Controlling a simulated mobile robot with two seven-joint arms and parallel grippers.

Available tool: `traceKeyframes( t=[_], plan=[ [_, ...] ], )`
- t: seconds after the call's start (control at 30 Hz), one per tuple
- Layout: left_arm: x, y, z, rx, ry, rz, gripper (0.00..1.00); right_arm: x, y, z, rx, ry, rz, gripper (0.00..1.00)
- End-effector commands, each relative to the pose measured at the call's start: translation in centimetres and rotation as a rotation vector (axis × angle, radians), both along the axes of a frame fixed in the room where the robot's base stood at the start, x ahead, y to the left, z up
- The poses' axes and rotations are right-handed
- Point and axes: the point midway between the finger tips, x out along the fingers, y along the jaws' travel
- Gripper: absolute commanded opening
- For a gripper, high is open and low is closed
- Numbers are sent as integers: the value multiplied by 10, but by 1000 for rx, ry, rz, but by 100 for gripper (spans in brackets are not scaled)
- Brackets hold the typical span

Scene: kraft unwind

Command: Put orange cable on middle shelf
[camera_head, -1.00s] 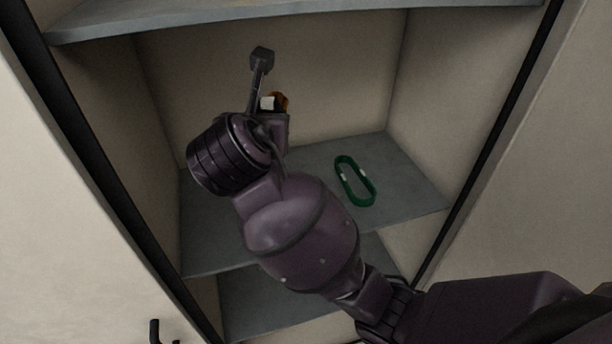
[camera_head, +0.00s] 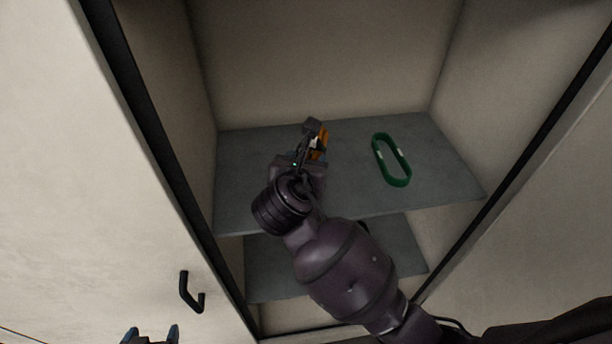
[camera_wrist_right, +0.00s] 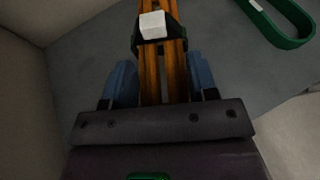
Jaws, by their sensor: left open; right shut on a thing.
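The orange cable (camera_wrist_right: 151,72) is held between the blue fingers of my right gripper (camera_wrist_right: 162,82) in the right wrist view. A white block-like piece and a dark band sit on the cable. In the head view the cable (camera_head: 322,142) shows partly behind my right gripper (camera_head: 310,140), over the left half of the middle shelf (camera_head: 250,180). I cannot tell whether the cable touches the shelf. My left gripper (camera_head: 150,336) is open and empty at the bottom left edge, in front of the cabinet door.
A green cable loop (camera_head: 392,160) lies on the middle shelf, right of my right gripper. A lower shelf (camera_head: 270,268) shows below. A door with a black handle (camera_head: 190,292) is at left. The shelf between the gripper and the green loop is bare.

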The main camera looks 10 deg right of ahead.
Motion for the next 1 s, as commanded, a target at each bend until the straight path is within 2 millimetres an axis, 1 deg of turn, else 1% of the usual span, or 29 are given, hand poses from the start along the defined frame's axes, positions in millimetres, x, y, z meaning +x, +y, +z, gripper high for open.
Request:
traceKeyframes(
  t=[0.07,0.3,0.37,0.77,0.8,0.93,1.0],
  plan=[
    [1,0,0,0,-1,0,78,0,0,-5,-2,1,1,23],
    [1,0,2,1,-1,-1,78,0,0,-35,-3,2,0,23],
    [0,0,2,1,-1,-1,78,0,0,-40,-2,1,1,23],
    [0,0,1,1,-1,-1,78,0,0,-45,0,0,1,23],
    [0,0,1,1,-1,-1,78,0,0,-45,0,1,1,58],
    [0,0,1,1,0,-1,78,0,0,-45,0,1,1,78],
    [0,0,1,1,0,-1,78,0,0,-45,0,1,1,79]
  ],
)
